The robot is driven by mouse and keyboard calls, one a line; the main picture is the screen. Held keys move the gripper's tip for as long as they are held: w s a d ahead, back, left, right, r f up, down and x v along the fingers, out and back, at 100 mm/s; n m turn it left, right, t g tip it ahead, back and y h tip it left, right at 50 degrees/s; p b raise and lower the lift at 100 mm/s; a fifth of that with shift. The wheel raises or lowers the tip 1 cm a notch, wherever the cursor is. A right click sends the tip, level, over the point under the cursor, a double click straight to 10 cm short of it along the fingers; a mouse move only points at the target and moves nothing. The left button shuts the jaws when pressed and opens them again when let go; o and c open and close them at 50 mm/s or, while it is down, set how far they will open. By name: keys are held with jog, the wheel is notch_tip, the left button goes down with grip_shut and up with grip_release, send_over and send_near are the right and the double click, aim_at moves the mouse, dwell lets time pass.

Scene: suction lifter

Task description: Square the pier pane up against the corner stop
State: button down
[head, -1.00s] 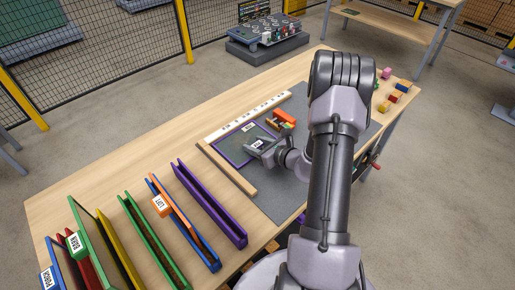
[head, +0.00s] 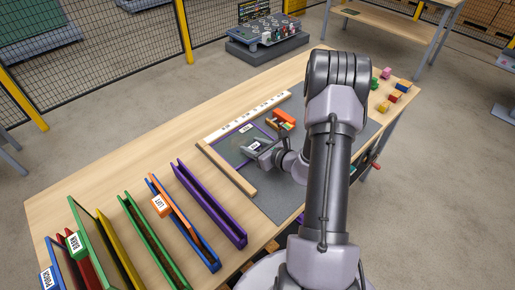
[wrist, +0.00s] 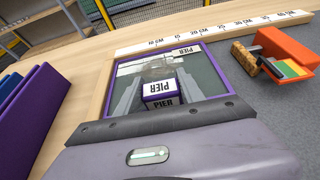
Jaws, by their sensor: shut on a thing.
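The pier pane (wrist: 208,75) is a purple-framed glass sheet lying flat on the grey mat; it also shows in the head view (head: 223,160). A raised purple block (wrist: 160,90) with white PIER labels sits on it. My gripper (wrist: 160,92) is shut on this block, one finger on each side; it also shows in the head view (head: 262,150). The wooden corner stop (wrist: 98,95) has one bar left of the pane and a scale-marked bar beyond it. The pane lies close to both bars; I cannot tell whether it touches them. Its near edge is hidden by my wrist.
Purple, blue and green racks (head: 210,205) stand on the left of the table. Small coloured blocks (head: 394,96) lie at the far right.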

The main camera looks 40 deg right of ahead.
jog(key=c, duration=0.6)
grip_release()
jog(key=shift+w+a, duration=0.1)
jog(key=shift+a, duration=0.05)
jog(key=shift+c, duration=0.2)
jog(key=p+v, duration=0.5)
jog(key=v, duration=1.3)
jog(key=w+a+r+n+g+y, duration=0.2)
jog(key=a+r+n+g+y, duration=0.15)
jog(key=a+r+n, duration=0.5)
jog(key=w+a+r+n+g+y, duration=0.2)
jog(key=a+r+n+g+y, duration=0.3)
jog(key=a, duration=0.6)
jog(key=s+a+r+n+h, duration=0.7)
jog(key=s+a+r+n, duration=0.2)
jog(key=n, duration=0.8)
jog(key=shift+s+a+r+t, duration=0.4)
jog(key=shift+s+r, duration=0.25)
jog(key=shift+s, duration=0.3)
